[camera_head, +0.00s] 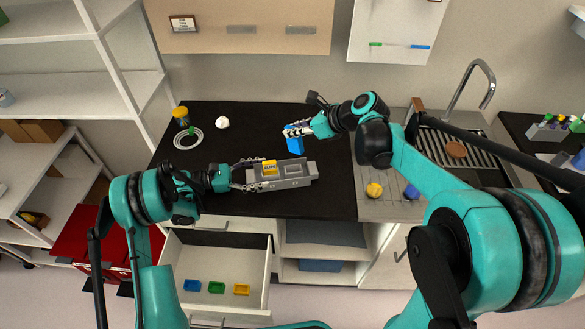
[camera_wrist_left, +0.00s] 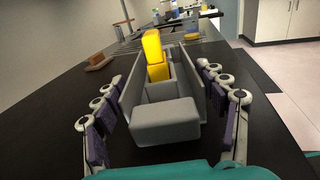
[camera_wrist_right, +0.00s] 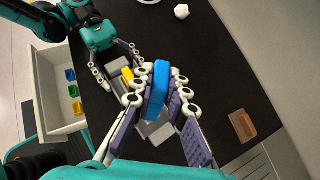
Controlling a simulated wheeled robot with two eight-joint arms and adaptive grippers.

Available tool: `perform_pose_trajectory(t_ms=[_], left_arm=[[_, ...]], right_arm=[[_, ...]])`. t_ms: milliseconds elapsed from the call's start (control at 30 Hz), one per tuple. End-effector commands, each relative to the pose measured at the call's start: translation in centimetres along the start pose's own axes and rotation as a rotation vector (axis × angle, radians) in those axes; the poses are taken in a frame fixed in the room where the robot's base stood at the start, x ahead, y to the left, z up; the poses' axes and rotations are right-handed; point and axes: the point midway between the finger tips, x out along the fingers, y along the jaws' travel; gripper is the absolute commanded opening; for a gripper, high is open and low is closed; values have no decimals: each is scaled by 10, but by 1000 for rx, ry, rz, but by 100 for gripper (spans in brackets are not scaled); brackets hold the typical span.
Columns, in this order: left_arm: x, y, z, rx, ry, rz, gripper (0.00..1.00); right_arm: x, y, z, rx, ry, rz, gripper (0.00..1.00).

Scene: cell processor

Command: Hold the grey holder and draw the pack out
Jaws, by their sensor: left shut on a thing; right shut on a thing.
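The grey holder (camera_head: 304,182) lies on the black worktop, and it fills the middle of the left wrist view (camera_wrist_left: 165,122). My left gripper (camera_head: 252,174) is shut on the holder's left end, with a finger along each side. A yellow pack (camera_head: 269,168) stands up in the holder. My right gripper (camera_head: 301,130) is shut on a blue pack (camera_head: 295,143). The blue pack also shows between the fingers in the right wrist view (camera_wrist_right: 155,95). It appears held above and behind the holder, apart from it in the head view.
A coiled white cable (camera_head: 188,138), a yellow-lidded jar (camera_head: 180,113) and a small white object (camera_head: 222,122) are at the back left. A sink with a tap (camera_head: 482,82) is right. An open drawer (camera_head: 214,270) below holds blue, green and yellow pieces.

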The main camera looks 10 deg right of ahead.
Motion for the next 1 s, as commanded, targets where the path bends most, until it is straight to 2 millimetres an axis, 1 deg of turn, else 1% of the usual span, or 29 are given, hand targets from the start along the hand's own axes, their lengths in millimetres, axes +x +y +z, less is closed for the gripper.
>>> perform_pose_trajectory(t_ms=[33,67,100,133,467,567,667,900,1000], left_arm=[[0,0,0,0,0,0,15],[0,0,0,0,0,0,80],[0,0,0,0,0,0,91],[0,0,0,0,0,0,96],[-1,0,0,0,0,0,96],[-7,0,0,0,0,2,96],[-22,1,0,0,0,3,96],[-75,1,0,0,0,4,96],[-94,1,0,0,0,3,96]], right_arm=[[0,0,0,0,0,0,0],[0,0,0,0,0,0,0],[0,0,0,0,0,0,0],[0,0,0,0,0,0,0],[0,0,0,0,0,0,0],[0,0,0,0,0,0,0],[0,0,0,0,0,0,0],[0,0,0,0,0,0,0],[0,0,0,0,0,0,0]])
